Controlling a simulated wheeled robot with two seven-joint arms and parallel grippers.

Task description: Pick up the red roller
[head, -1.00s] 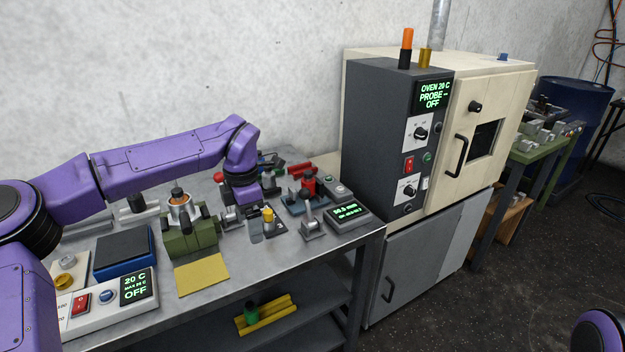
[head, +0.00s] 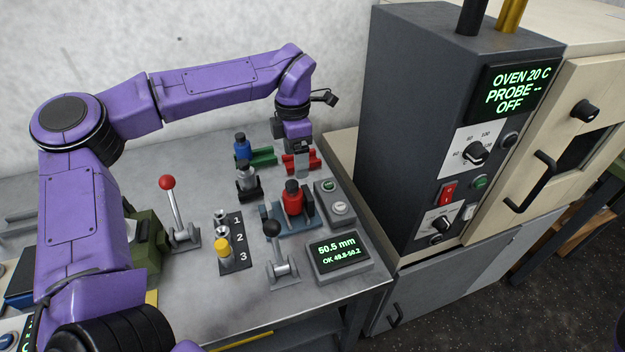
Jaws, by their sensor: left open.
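The red roller (head: 292,203) is a short upright red cylinder with a dark knob on top. It stands on a blue-grey gauge stand (head: 268,212) in the middle of the bench. My left gripper (head: 300,168) points down behind the roller, near the back of the bench, at a red cradle (head: 315,160). It is open, with nothing seen between its fingers, and apart from the roller. The gripper partly hides the red cradle. My right gripper is out of view.
Levers with red (head: 167,183) and black (head: 272,228) knobs stand up nearby. A display box (head: 338,257) reads 50.5 mm. The oven (head: 440,130) stands right.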

